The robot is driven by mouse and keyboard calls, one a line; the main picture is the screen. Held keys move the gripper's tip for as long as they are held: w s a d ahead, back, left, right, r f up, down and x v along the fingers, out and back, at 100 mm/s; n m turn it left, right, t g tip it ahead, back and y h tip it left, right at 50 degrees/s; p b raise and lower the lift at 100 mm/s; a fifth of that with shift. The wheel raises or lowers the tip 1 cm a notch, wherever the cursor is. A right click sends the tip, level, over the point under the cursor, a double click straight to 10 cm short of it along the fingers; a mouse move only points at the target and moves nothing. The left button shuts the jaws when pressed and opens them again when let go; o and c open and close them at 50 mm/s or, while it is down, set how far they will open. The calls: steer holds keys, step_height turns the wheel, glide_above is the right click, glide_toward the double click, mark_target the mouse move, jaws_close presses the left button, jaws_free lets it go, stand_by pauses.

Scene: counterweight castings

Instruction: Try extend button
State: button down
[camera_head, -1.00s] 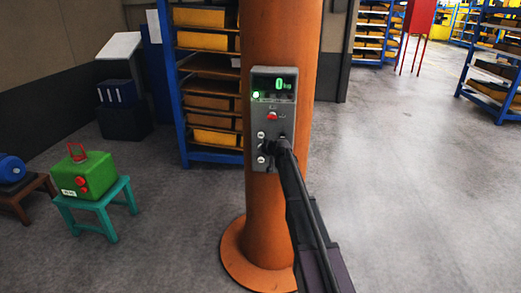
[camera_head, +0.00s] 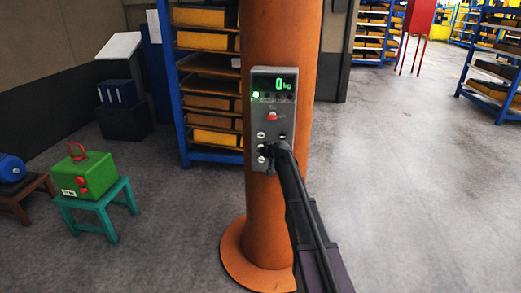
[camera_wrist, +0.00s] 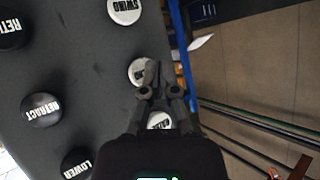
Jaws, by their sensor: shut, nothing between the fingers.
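The grey control panel (camera_head: 273,84) is fixed to the orange column, with a green "0 kg" display at its top. My gripper (camera_head: 265,150) is shut and empty at the panel's lower left buttons. In the wrist view my closed fingertips (camera_wrist: 153,68) overlap a white button (camera_wrist: 138,71), whose label is mostly hidden; I cannot tell whether they touch it. Another white button (camera_wrist: 159,120) is partly hidden behind the fingers.
The orange column (camera_head: 280,35) stands on a round base. A blue rack (camera_head: 183,130) with yellow bins is behind it. A green casting (camera_head: 82,178) sits on a teal stool (camera_head: 100,205) at the left. The floor at the right is open.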

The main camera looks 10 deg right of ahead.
steer(key=shift+s, duration=0.1)
steer(key=shift+s+a, duration=0.25)
steer(key=shift+s, duration=0.5)
steer(key=shift+s+a, duration=0.25)
steer(key=shift+s, duration=0.55)
steer(key=shift+s+a, duration=0.25)
steer(key=shift+s, duration=0.5)
